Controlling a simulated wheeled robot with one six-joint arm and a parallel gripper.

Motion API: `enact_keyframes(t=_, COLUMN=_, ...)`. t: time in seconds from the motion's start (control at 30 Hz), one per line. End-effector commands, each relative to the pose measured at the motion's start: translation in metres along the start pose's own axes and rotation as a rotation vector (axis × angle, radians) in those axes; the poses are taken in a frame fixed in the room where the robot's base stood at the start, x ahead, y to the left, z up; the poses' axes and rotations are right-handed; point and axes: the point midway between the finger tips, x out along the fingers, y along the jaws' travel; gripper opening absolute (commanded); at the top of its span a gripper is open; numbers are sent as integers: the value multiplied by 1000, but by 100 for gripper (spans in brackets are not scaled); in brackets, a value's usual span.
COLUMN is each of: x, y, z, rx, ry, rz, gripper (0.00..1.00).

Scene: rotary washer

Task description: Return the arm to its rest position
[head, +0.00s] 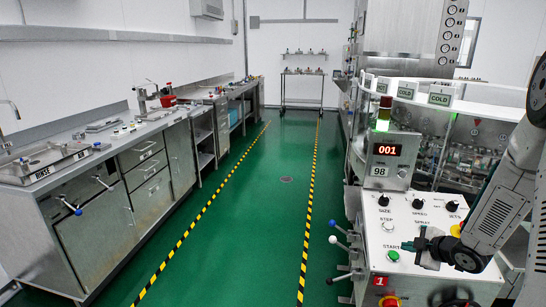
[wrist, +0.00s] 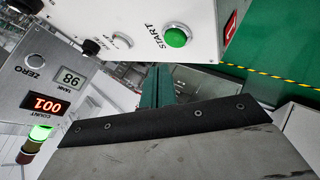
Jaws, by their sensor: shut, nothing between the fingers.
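My gripper (head: 412,246) shows in the head view at the right. It is shut and empty, and it points left, in front of the washer's control panel (head: 408,220). It appears close to the green START button (head: 393,256); I cannot tell whether it touches the panel. My arm reaches in from the right edge, bent, with its forearm sloping down to the gripper. In the wrist view the START button (wrist: 176,37) is at the top, clear of the gripper parts.
The washer's display (head: 387,149) reads 001 above 98, with a lit green lamp (head: 383,125). A red button (head: 390,301) and blue- and white-tipped levers (head: 333,239) are at the panel's front. A steel counter (head: 104,160) lines the left. The green floor (head: 240,230) between is clear.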

Motion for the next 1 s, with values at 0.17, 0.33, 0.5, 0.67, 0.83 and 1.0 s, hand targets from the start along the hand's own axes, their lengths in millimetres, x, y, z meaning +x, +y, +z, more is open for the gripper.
enact_keyframes(t=0.17, x=-22, y=-27, z=52, rx=235, ry=-320, rz=-94, gripper=0)
enact_keyframes(t=0.33, x=-80, y=-30, z=55, rx=482, ry=-646, rz=-120, gripper=0)
enact_keyframes(t=0.5, x=-153, y=-36, z=9, rx=739, ry=-898, rz=-122, gripper=0)
enact_keyframes(t=0.67, x=-213, y=-54, z=-54, rx=944, ry=-1033, rz=-140, gripper=0)
enact_keyframes(t=0.83, x=-269, y=-80, z=-125, rx=1110, ry=-1088, rz=-188, gripper=0)
enact_keyframes(t=1.0, x=-317, y=-110, z=-190, rx=1202, ry=-1064, rz=-257, gripper=0)
